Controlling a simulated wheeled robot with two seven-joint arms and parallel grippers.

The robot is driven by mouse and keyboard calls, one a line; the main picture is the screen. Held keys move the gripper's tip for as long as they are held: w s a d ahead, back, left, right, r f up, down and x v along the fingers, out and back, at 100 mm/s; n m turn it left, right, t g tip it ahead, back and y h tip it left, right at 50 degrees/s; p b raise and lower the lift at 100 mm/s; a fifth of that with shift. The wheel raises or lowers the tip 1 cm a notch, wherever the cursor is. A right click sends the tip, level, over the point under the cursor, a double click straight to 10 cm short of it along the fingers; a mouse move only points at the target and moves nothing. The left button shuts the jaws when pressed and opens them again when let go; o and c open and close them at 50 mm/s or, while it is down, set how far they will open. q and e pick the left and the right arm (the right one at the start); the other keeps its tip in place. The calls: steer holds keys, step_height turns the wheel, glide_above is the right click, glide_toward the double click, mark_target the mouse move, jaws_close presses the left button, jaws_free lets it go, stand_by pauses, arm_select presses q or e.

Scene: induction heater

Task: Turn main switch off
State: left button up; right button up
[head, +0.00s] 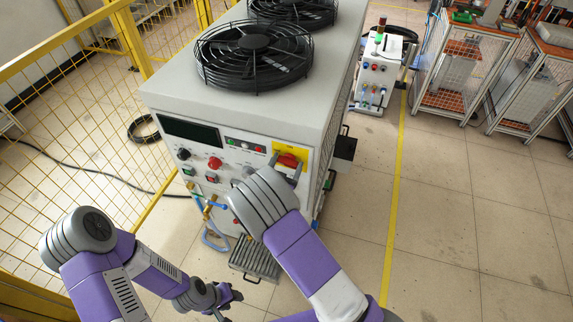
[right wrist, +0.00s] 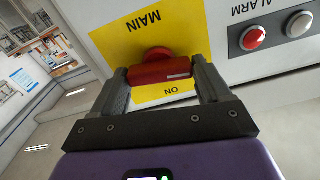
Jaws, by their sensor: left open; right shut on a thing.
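The main switch is a red rotary handle (right wrist: 160,74) on a yellow plate (right wrist: 135,32) marked MAIN and ON, upside down in the right wrist view. The handle lies roughly crosswise there, with a white mark toward its right end. In the head view the red handle (head: 289,160) is at the front right of the heater cabinet (head: 165,95). My right gripper (right wrist: 160,80) is shut on the handle, one finger at each end. My left gripper (head: 225,297) is open and empty, low in front of the cabinet.
A red button (right wrist: 253,38) and a white button (right wrist: 299,24) under ALARM sit beside the plate. Black fans (head: 255,55) top the cabinet. A yellow mesh fence (head: 70,140) stands left.

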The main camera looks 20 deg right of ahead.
steer(key=shift+n, duration=0.8)
steer(key=shift+c, duration=0.4)
steer(key=o, duration=1.1)
steer(key=shift+c, duration=0.2)
steer(key=shift+s+a, duration=0.1)
steer(key=v, duration=0.7)
steer(key=shift+s, duration=0.1)
